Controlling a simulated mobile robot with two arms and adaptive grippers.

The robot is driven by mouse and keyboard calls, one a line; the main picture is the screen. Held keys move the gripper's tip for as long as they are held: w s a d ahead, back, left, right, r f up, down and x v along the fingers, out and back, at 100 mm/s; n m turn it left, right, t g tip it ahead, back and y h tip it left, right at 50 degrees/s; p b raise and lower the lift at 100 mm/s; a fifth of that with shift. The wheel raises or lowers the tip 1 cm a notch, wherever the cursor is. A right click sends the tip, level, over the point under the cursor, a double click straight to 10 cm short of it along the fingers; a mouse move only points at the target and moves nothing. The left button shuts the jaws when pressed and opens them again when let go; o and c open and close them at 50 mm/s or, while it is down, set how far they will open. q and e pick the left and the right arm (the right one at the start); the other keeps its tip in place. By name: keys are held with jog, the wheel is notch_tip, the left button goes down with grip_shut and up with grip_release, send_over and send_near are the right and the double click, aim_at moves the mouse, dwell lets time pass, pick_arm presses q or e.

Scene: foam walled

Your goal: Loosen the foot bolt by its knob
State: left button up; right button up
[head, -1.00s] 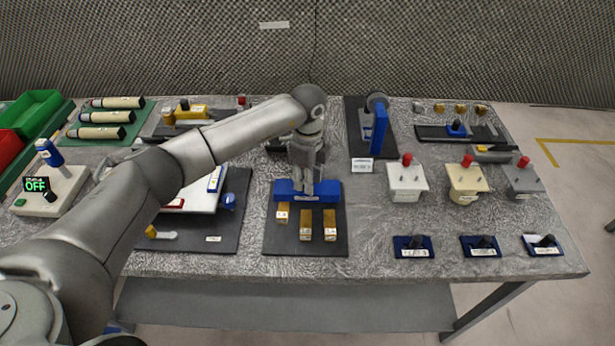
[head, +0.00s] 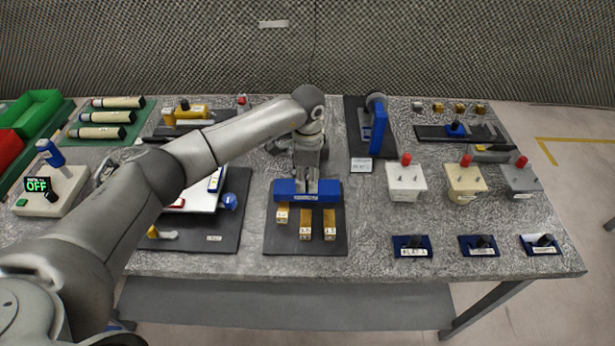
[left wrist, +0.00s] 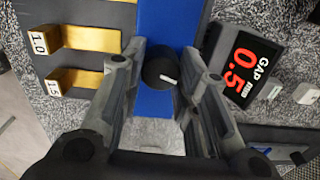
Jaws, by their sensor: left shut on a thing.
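A black round knob (left wrist: 160,71) with a white pointer line sits on a blue bar (left wrist: 152,103) in the left wrist view. The blue bar (head: 283,190) also shows in the head view, lying across the back of a dark mat (head: 305,244). My left gripper (left wrist: 162,73) reaches down over the bar, with a finger on each side of the knob, and is shut on it. In the head view my left gripper (head: 307,183) hides the knob. Whether this knob belongs to the foot bolt, I cannot read from any label. My right gripper is not in view.
A display (left wrist: 254,70) reading GAP 0.5 stands close beside the right finger. Gold blocks (head: 305,224) with number labels lie in front of the bar. A blue upright plate (head: 379,129) stands to the right. Bare table lies right of the mat.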

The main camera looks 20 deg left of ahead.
pick_arm(q)
jog(key=shift+r, duration=0.1)
jog(key=o, duration=1)
notch_tip(320, 180, up, 12)
jog(key=shift+f, duration=0.1)
